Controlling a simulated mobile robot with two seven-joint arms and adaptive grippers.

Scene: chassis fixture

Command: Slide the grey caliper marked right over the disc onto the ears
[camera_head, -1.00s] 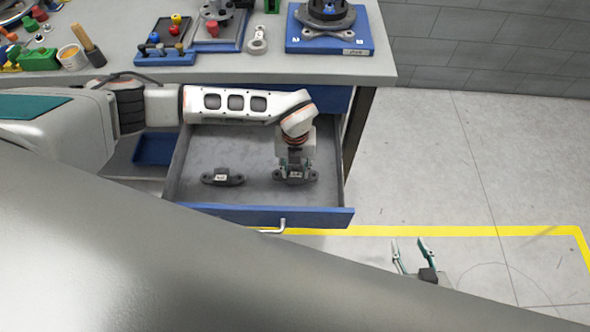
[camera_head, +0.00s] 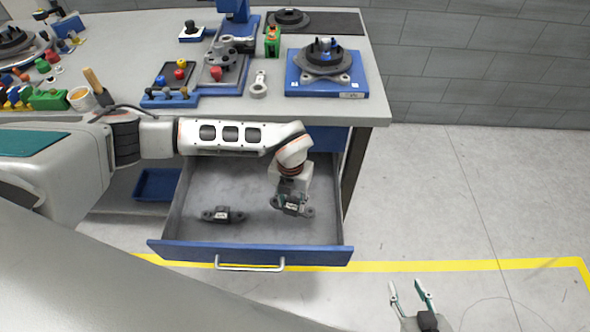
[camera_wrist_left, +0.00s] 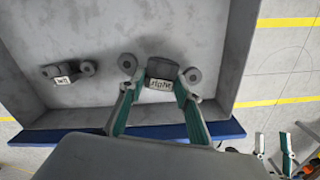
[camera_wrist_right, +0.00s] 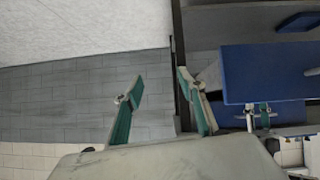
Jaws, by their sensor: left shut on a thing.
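The grey caliper marked right (camera_head: 293,207) is in my left gripper (camera_head: 290,198), slightly raised over the drawer floor and a little tilted in the head view. In the left wrist view, the caliper (camera_wrist_left: 161,70) sits between the fingertips, its label "right" facing the camera and a round lug on each side. On the bench, a dark disc (camera_head: 325,62) sits on a blue-based fixture (camera_head: 300,88); its ears cannot be made out clearly. My right gripper (camera_head: 412,292) is open and empty, low at the right, away from the bench; its spread fingers show in the right wrist view (camera_wrist_right: 153,92).
A second dark caliper (camera_head: 222,215) lies in the open drawer (camera_head: 250,185), left of the held one. The drawer's blue front (camera_head: 200,252) and side walls surround them. A ring-ended part (camera_head: 259,88), a green item (camera_head: 272,42) and a small-parts tray (camera_head: 170,98) stand left of the fixture.

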